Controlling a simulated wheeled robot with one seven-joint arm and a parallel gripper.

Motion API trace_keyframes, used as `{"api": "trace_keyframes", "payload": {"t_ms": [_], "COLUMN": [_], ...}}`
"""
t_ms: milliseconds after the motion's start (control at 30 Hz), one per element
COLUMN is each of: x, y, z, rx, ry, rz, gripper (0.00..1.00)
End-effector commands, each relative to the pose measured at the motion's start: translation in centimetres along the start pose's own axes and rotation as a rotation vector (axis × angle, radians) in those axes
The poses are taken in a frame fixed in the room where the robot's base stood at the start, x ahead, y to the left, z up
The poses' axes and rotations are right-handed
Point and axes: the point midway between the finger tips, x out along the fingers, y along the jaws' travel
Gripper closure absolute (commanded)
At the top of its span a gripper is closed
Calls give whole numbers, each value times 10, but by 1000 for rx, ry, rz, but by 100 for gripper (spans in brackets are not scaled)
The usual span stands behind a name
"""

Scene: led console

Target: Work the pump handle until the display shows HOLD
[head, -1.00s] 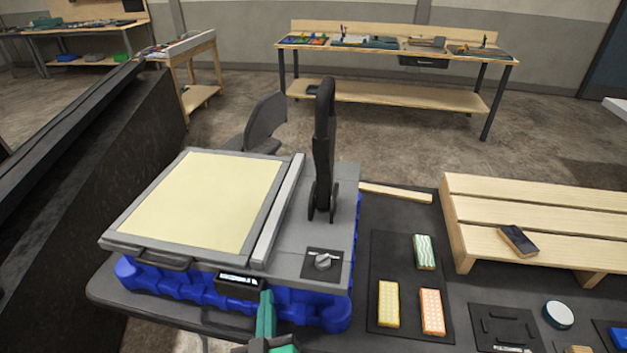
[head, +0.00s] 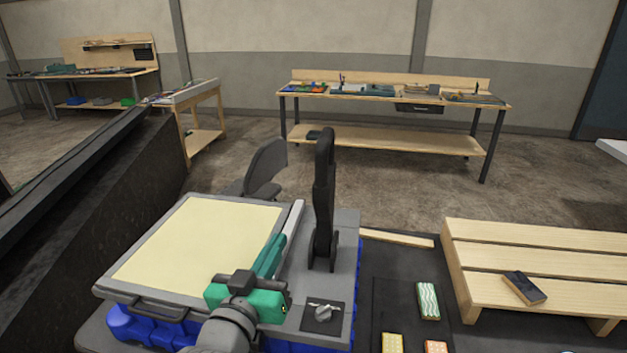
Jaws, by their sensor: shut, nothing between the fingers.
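The pump handle (head: 323,195) is a tall black lever, standing upright on the grey top of the console (head: 345,245). A small knob (head: 322,313) sits on a dark plate in front of it. My gripper (head: 272,250), with green fingers, is shut and empty. In the picture it lies left of the handle, over the right edge of the cream panel (head: 205,240), apart from the handle. The small display on the console's front is hidden behind my arm now.
A wooden slatted stand (head: 540,265) with a dark block (head: 524,287) is at the right. A green wavy block (head: 428,300) lies on the dark mat. A grey chair (head: 262,172) stands behind the console. A workbench (head: 390,120) is farther back.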

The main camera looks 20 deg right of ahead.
Motion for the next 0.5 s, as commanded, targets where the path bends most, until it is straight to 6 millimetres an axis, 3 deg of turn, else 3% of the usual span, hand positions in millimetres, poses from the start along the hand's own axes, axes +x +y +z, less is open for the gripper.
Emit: {"api": "trace_keyframes", "payload": {"t_ms": [33, 200, 500], "x": [0, -2, -7], "y": [5, 19, 34], "z": [-15, -49, -77], "rx": [22, 85, 150], "ry": [5, -5, -19], "rz": [18, 70, 114], "gripper": [100, 100, 100]}}
